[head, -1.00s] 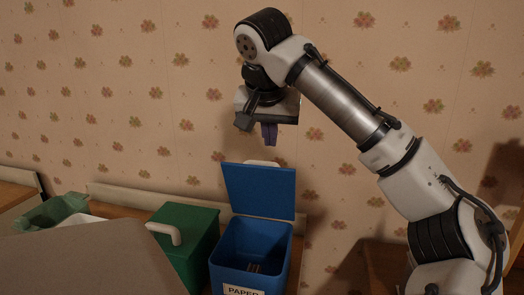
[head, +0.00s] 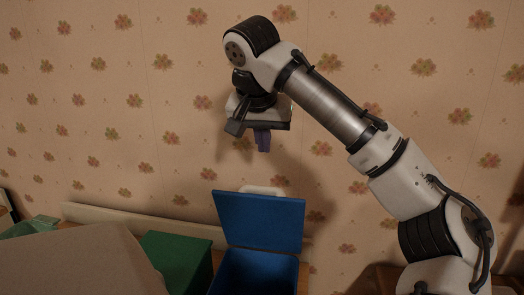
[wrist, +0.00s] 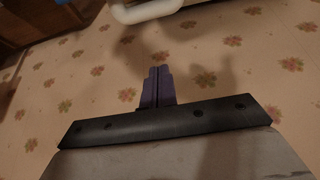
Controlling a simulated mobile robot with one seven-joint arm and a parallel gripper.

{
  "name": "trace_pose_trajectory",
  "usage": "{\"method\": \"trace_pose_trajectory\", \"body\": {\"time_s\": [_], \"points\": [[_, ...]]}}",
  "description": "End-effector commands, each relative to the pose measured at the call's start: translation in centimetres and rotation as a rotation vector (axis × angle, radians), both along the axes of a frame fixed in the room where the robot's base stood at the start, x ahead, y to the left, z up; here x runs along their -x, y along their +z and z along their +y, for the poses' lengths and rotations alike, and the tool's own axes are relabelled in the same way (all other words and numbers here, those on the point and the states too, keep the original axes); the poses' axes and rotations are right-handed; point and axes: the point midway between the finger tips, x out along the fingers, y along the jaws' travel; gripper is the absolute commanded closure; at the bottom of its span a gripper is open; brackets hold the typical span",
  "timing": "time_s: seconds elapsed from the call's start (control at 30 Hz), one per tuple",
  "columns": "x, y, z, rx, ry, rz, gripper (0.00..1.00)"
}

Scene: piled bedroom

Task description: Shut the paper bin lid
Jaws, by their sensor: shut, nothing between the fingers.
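The blue paper bin (head: 258,272) stands at the bottom of the head view, its lower part cut off by the frame. Its blue lid (head: 260,221) is open and raised upright at the back. A white handle (head: 262,190) shows at the lid's top edge, and a white handle (wrist: 146,10) also shows at the top of the wrist view. My gripper (head: 263,140) is shut and empty, pointing down above the lid and apart from it. Its purple fingers (wrist: 157,84) are together in the wrist view.
A green bin (head: 177,262) stands left of the blue bin. A grey-brown surface (head: 75,262) fills the lower left, with a green liner (head: 32,226) behind it. The flowered wall (head: 120,110) rises close behind the bins.

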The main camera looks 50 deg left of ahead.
Motion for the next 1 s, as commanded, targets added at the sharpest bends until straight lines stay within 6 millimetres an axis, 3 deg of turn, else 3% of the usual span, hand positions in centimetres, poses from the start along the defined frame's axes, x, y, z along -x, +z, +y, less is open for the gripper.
{"method": "trace_pose_trajectory", "body": {"time_s": [0.4,0.7,1.0], "points": [[-3.1,-7.6,2.5,0.003,-0.001,0.001,1.0],[-0.4,-7.9,0.3,0.0,0.001,-0.001,1.0],[0.1,-8.1,-0.1,0.0,0.0,0.0,1.0]]}}
